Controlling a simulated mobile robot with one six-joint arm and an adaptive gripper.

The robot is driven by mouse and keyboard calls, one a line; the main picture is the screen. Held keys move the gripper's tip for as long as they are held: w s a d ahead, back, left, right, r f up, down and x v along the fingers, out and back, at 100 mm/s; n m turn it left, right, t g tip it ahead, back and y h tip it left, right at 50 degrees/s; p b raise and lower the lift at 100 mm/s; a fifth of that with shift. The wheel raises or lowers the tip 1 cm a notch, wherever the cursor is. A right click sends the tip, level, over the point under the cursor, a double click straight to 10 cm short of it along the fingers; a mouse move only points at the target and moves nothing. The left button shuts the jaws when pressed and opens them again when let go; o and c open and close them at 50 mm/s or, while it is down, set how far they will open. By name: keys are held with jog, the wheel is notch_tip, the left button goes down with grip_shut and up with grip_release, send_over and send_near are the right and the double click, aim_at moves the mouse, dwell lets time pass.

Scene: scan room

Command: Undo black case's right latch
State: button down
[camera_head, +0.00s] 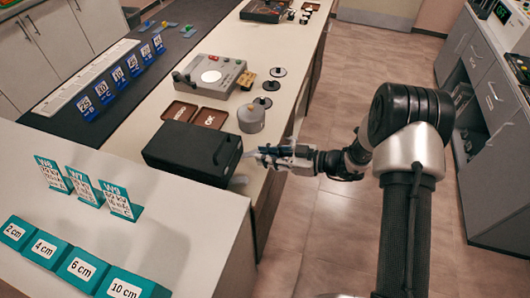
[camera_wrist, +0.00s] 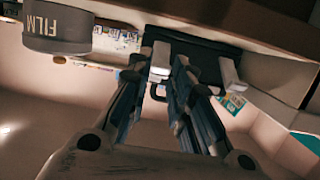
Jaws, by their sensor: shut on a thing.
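The black case (camera_head: 180,152) lies closed on the counter, its front face toward the aisle. In the wrist view its dark front (camera_wrist: 205,47) is ahead of my gripper. My gripper (camera_head: 259,155) is at that front face, level with it. In the wrist view my gripper's fingertips (camera_wrist: 157,72) close on the pale right latch (camera_wrist: 160,58), on the side nearer the film canister. The other pale latch (camera_wrist: 228,72) stands free outside the fingers. Whether the right latch is undone I cannot tell.
The grey film canister (camera_head: 251,118), also in the wrist view (camera_wrist: 57,32), stands close behind the case. Brown trays (camera_head: 209,117) and a grey device (camera_head: 210,77) are farther back. Teal signs (camera_head: 85,187) stand in front. The aisle floor (camera_head: 330,215) is clear.

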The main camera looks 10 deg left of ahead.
jog(key=shift+f, duration=0.15)
dwell(0.3)
jog(key=c, duration=1.4)
grip_release()
jog(key=shift+c, duration=0.2)
jog(key=w+v, duration=0.1)
jog(key=v, duration=1.1)
jog(key=shift+s, duration=0.4)
jog(key=shift+f, duration=0.1)
